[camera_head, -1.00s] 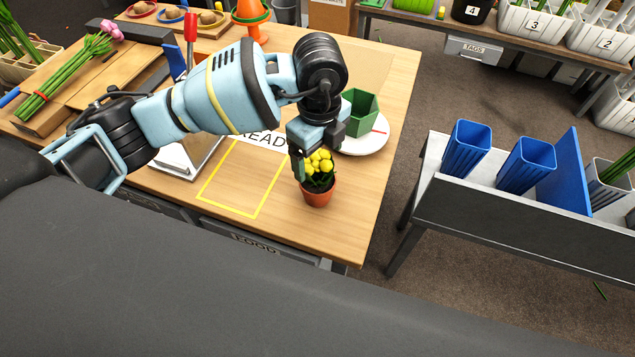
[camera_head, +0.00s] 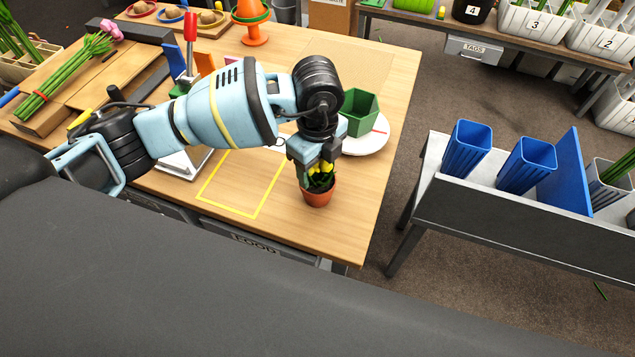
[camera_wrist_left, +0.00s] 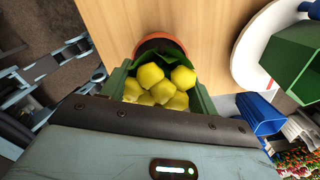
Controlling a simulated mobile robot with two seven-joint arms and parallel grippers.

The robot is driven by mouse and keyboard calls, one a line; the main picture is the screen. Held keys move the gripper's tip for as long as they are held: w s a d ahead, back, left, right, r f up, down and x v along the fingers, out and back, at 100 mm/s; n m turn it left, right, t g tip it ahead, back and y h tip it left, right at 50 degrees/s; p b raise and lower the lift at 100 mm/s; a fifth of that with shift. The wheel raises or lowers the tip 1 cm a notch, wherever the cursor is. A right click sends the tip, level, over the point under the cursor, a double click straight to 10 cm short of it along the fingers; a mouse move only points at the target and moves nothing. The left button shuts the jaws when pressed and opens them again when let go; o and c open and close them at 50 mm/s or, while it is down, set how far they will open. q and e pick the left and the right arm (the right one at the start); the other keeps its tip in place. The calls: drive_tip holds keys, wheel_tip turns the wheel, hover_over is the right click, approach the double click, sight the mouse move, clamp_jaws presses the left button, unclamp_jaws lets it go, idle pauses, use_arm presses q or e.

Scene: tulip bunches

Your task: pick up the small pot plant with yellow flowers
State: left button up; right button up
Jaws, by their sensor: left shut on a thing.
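The small pot plant with yellow flowers (camera_head: 318,192) stands upright in its terracotta pot near the right front of the wooden table. My left gripper (camera_head: 320,174) is over it from above, its fingers down around the flowers and leaves, and shut on the plant. In the left wrist view the yellow flowers (camera_wrist_left: 160,84) lie between the two green fingers, with the pot rim (camera_wrist_left: 160,41) beyond them. The fingertips are partly hidden by the blooms and leaves. The pot appears to rest on the table. My right gripper does not show.
A yellow taped rectangle (camera_head: 222,207) is left of the plant. A white plate (camera_head: 377,143) with a green hexagonal pot (camera_head: 359,110) is just behind it. The table (camera_head: 345,235) is clear in front. A grey trough (camera_head: 520,228) with blue buckets stands across a gap.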

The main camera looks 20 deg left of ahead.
use_arm(q)
drive_tip(key=shift+c, duration=0.7)
drive_tip(key=shift+r, duration=0.2)
drive_tip(key=shift+r, duration=0.25)
drive_tip(key=r, duration=0.3)
drive_tip(key=shift+s, duration=0.2)
drive_tip(key=s+r+p, duration=0.1)
drive_tip(key=s, duration=1.4)
drive_tip(key=shift+s, duration=0.3)
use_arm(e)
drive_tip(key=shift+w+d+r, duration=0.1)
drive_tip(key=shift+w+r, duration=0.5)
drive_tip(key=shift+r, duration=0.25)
use_arm(q)
drive_tip(key=shift+r, duration=0.1)
